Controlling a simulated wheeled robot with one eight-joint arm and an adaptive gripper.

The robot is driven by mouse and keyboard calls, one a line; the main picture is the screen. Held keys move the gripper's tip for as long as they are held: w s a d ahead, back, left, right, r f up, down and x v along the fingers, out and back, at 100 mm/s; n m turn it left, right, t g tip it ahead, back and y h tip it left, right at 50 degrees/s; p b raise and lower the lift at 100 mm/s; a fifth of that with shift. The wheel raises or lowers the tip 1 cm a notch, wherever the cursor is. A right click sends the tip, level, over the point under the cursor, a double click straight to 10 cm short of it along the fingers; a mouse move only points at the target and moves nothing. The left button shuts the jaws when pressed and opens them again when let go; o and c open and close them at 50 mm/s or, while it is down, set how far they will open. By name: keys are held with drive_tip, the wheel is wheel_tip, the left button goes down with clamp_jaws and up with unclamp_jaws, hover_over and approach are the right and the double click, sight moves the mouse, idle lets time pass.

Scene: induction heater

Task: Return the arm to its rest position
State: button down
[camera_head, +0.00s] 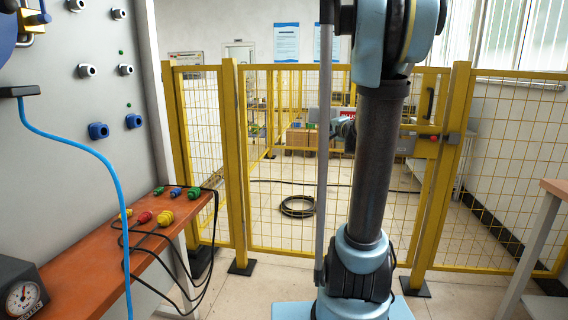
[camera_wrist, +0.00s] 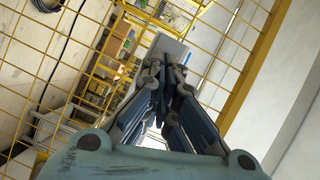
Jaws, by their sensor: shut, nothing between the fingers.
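My arm (camera_head: 375,160) stands upright in the right half of the head view, its dark link running between light blue joints. My gripper (camera_wrist: 168,62) shows in the wrist view with its fingers together and nothing between them. It points toward the yellow mesh fence and touches nothing that I can see. In the head view my gripper cannot be made out clearly; the arm hides part of that area.
A yellow mesh fence (camera_head: 240,165) stands behind my arm. At left are a grey panel (camera_head: 103,100) with a blue hose (camera_head: 108,170), and an orange bench (camera_head: 95,262) with coloured plugs (camera_head: 165,217) and a gauge (camera_head: 22,297). A table leg (camera_head: 530,255) stands at right.

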drive_tip(key=s+a+f+n+g+y, duration=0.1)
drive_tip(key=s+a+f+n+g, duration=0.4)
drive_tip(key=s, duration=0.6)
drive_tip(key=s+a+f+n+g+y, duration=0.1)
drive_tip(key=s+a+f+n+g, duration=0.25)
drive_tip(key=s+a+f, duration=0.55)
drive_tip(key=s+d+f+n+g+h, duration=0.1)
drive_tip(key=s+d+f+h, duration=0.1)
drive_tip(key=s, duration=0.5)
drive_tip(key=s+d+f+n+g+h, duration=0.2)
drive_tip(key=s+d+f, duration=0.2)
drive_tip(key=s, duration=0.4)
drive_tip(key=s+d+f+n+g+h, duration=0.1)
drive_tip(key=s+d+f+g, duration=0.1)
drive_tip(key=s+f, duration=0.3)
drive_tip(key=shift+s+d+f+h, duration=0.15)
drive_tip(key=shift+s+d+h, duration=0.25)
drive_tip(key=shift+s+d, duration=0.6)
drive_tip(key=shift+s+a+n+g, duration=0.1)
drive_tip(key=shift+a+n+g, duration=0.1)
drive_tip(key=shift+n+g, duration=0.05)
drive_tip(key=shift+w+f, duration=0.2)
drive_tip(key=shift+w, duration=0.25)
